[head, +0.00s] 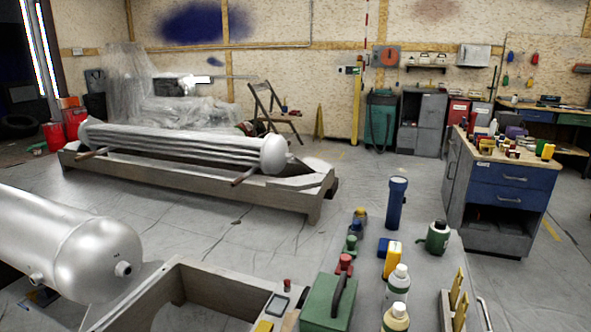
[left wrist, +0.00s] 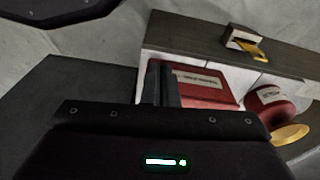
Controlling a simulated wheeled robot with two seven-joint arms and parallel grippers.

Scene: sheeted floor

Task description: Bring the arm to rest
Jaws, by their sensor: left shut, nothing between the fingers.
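My left gripper (left wrist: 161,84) shows in the left wrist view, with its dark fingers together and nothing between them. Its black body fills the bottom of that view. Beyond the fingers is a red box (left wrist: 205,84) with a label; the fingers overlap its left part in the picture, and I cannot tell the distance. Neither arm shows in the head view, and my right gripper is in no view.
In the left wrist view, a red round container (left wrist: 270,103) is beside the box. The head view shows a silver tank (head: 60,240), a green toolbox (head: 328,302), bottles (head: 397,288), a long vessel on a wooden frame (head: 190,190) and a blue cabinet (head: 512,176). Open floor lies mid-room.

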